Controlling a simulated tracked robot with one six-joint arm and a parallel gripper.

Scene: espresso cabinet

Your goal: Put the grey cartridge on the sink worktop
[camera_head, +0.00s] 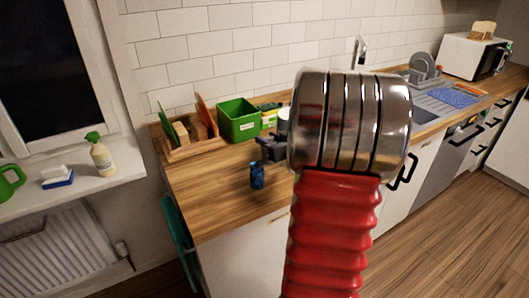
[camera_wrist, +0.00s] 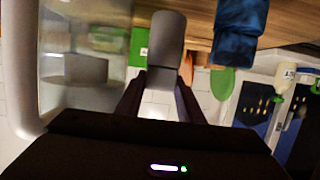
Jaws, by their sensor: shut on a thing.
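My gripper (camera_wrist: 160,78) is shut on the grey cartridge (camera_wrist: 167,36), which stands out beyond the fingertips in the wrist view. In the head view the dark gripper (camera_head: 272,149) shows beside my arm, over the wooden sink worktop (camera_head: 215,190). My arm hides part of the gripper, and I cannot clearly make out the cartridge there. I cannot tell whether the cartridge touches the worktop. The worktop runs along the tiled wall to the sink (camera_head: 424,115).
A small dark blue object (camera_head: 257,176) stands on the worktop close to my gripper; it also shows in the wrist view (camera_wrist: 238,32). A green box (camera_head: 238,120) and a wooden rack (camera_head: 190,145) stand behind. The left front worktop is clear.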

